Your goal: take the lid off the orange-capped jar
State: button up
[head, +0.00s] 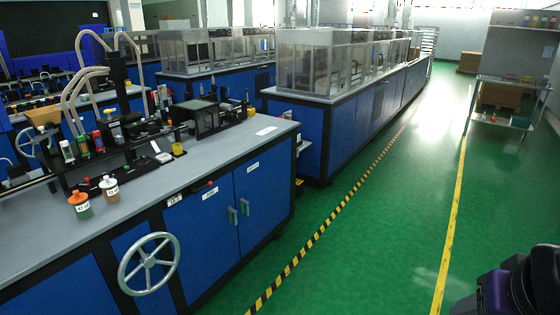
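The orange-capped jar (80,206) stands upright near the front edge of the grey bench top (235,148), at the left of the head view. Its bright orange lid (78,197) sits on top, and a white label is on its front. The label text is too small to read surely. I cannot make out my gripper in this view. A dark and purple shape at the lower right corner seems to be part of my own body.
A dark rack (120,165) with bottles and hoses stands behind the jars. A grey handwheel (148,263) juts from the blue bench front. A yellow cup (178,148) stands to the right. The green floor (375,235) in front is clear, with striped and yellow lines.

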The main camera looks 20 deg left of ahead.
aim_at(78, 198)
jog(key=u, duration=2.25)
jog(key=i+j, duration=0.15)
jog(key=i, duration=0.25)
jog(key=i+j+z, duration=0.15)
jog(key=i, duration=0.25)
jog(key=i+j, duration=0.15)
jog(key=i, duration=0.25)
jog(key=i+l+u, duration=0.15)
jog(key=i, duration=0.35)
jog(key=k+j, duration=0.1)
jog(key=j, duration=0.35)
jog(key=i+l+z, duration=0.1)
jog(key=i+z, duration=0.25)
jog(key=k, duration=0.05)
